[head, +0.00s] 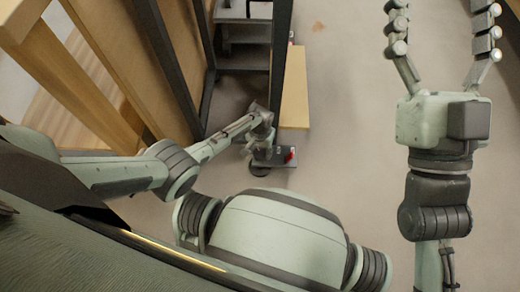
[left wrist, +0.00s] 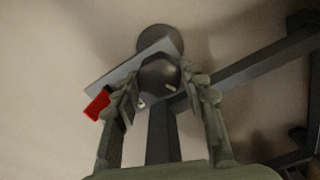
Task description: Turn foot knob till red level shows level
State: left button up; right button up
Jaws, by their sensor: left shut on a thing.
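The dark round foot knob (left wrist: 160,77) is between the fingers of my left gripper (left wrist: 165,90), which is shut on it. In the head view the red level (head: 290,154) is right of my left gripper (head: 257,137). My right gripper (head: 443,50) is open and empty, high at the right.
A dark frame (head: 245,62) with steps or shelves stands behind the foot, with a wooden board (head: 295,88) at its right. Tall wooden panels (head: 125,55) are at the left. Dark frame bars (left wrist: 260,65) cross the left wrist view. The floor (head: 345,110) at the right is clear.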

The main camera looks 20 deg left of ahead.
aim_at(260, 153)
dwell(0.5)
pick_arm(q)
jog(key=o, duration=1.2)
jog(key=shift+c, duration=0.2)
jog(key=shift+r, duration=0.15)
notch_tip(260, 153, up, 12)
jog(key=shift+s+f, duration=0.1)
jog(key=shift+f, duration=0.1)
